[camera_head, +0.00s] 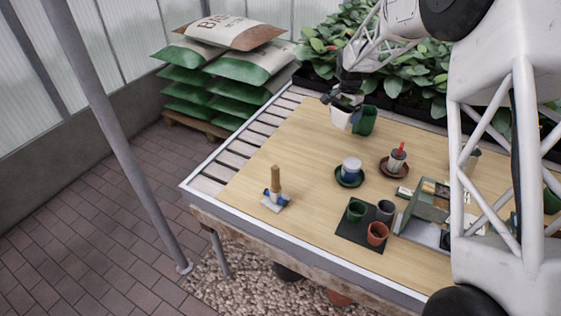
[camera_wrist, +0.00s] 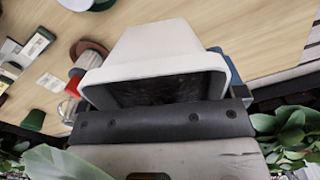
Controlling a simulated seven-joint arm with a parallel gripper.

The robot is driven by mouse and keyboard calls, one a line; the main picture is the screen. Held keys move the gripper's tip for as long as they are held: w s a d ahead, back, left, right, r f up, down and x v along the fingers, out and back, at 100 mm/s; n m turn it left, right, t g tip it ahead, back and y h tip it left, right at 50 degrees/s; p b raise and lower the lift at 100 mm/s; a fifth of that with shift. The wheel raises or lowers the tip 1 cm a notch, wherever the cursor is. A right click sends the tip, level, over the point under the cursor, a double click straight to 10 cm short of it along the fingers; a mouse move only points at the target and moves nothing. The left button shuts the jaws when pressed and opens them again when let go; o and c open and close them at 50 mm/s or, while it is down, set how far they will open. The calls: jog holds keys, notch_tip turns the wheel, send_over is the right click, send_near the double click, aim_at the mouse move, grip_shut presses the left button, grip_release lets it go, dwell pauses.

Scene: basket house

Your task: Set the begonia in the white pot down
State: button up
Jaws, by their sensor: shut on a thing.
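The white pot (camera_head: 341,118) is in my gripper (camera_head: 347,99) near the far edge of the wooden table board (camera_head: 300,150). A green pot (camera_head: 366,121) is close by on its right; I cannot tell whether they touch. In the wrist view the white pot (camera_wrist: 160,48) is large, with its rim towards the camera and a dark inside. My gripper (camera_wrist: 160,122) is shut on it. The begonia itself is mostly hidden; I cannot separate its leaves from the plants behind. I cannot tell whether the pot's base touches the board.
Leafy plants in black trays (camera_head: 412,112) line the far edge. A blue-and-white pot on a green saucer (camera_head: 349,179), a white pot with a red item on a brown saucer (camera_head: 393,166), a brush (camera_head: 275,187) and small pots on a dark mat (camera_head: 352,231) stand nearer. The board's left middle is clear.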

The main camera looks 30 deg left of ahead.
jog(key=s+a+n, duration=0.4)
jog(key=s+a, duration=1)
jog(key=a, duration=0.4)
jog(key=shift+w+f, duration=0.15)
jog(key=shift+f, duration=1.1)
jog(key=shift+w+f, duration=0.1)
jog(key=shift+f, duration=1.15)
jog(key=shift+f, duration=0.1)
jog(key=shift+f, duration=3)
jog(key=shift+f, duration=1.9)
